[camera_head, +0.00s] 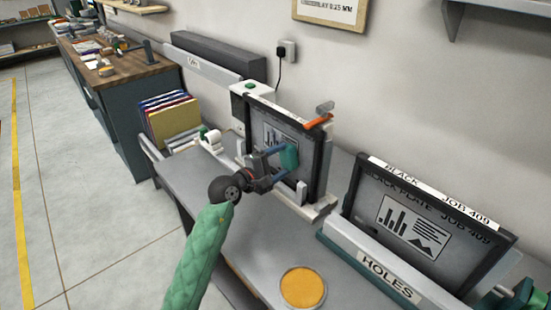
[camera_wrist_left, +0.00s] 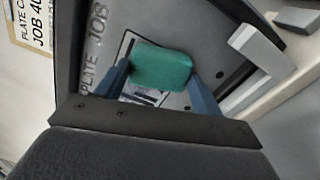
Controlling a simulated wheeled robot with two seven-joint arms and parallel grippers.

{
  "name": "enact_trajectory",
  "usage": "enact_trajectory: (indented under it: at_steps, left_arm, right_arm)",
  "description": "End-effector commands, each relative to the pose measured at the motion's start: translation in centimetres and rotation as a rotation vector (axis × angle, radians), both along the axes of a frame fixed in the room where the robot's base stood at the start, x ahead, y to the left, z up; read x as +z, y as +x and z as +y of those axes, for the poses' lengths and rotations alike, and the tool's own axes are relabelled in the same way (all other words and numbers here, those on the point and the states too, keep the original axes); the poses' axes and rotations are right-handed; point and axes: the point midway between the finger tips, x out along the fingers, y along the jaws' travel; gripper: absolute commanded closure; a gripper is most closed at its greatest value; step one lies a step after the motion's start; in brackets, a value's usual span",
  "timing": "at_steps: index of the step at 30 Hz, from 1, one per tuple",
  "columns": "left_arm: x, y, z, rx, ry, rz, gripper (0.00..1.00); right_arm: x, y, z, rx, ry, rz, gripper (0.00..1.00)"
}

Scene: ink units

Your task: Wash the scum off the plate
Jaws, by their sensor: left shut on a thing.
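A grey plate (camera_head: 275,130) in a dark frame stands upright in a pale holder on the bench. It bears a printed chart, and in the left wrist view the lettering on the plate (camera_wrist_left: 97,45) shows beside the chart. My left gripper (camera_head: 283,162) is shut on a green pad (camera_head: 290,156), in front of the plate. In the left wrist view the pad (camera_wrist_left: 162,68) sits between two blue fingers and covers part of the chart. I cannot tell whether it touches the plate. No scum can be made out. My right gripper is not in view.
A second framed plate (camera_head: 390,205), labelled BLACK JOB 409, stands at right behind a HOLES rail (camera_head: 385,262). An orange-yellow disc (camera_head: 303,287) lies on the grey bench. An orange-handled part (camera_head: 318,121) sits at the holder's top right. Coloured folders (camera_head: 170,118) stand at left.

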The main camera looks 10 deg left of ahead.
Motion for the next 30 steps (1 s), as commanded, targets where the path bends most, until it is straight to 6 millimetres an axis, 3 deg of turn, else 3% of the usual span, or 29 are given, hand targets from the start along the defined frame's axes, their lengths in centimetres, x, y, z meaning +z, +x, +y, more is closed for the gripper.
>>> enact_trajectory:
  at_steps: [4, 12, 30]
  left_arm:
    - [0.0, -0.5, -0.8, -0.003, 0.0, -0.001, 0.51]
    - [-0.1, -0.6, -0.6, -0.002, 0.0, 0.0, 0.51]
    - [0.0, 1.7, 2.0, -0.001, 0.0, 0.0, 0.51]
  right_arm:
    - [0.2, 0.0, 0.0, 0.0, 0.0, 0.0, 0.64]
    - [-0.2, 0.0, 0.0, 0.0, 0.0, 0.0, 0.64]
    - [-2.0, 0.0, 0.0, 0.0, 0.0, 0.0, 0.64]
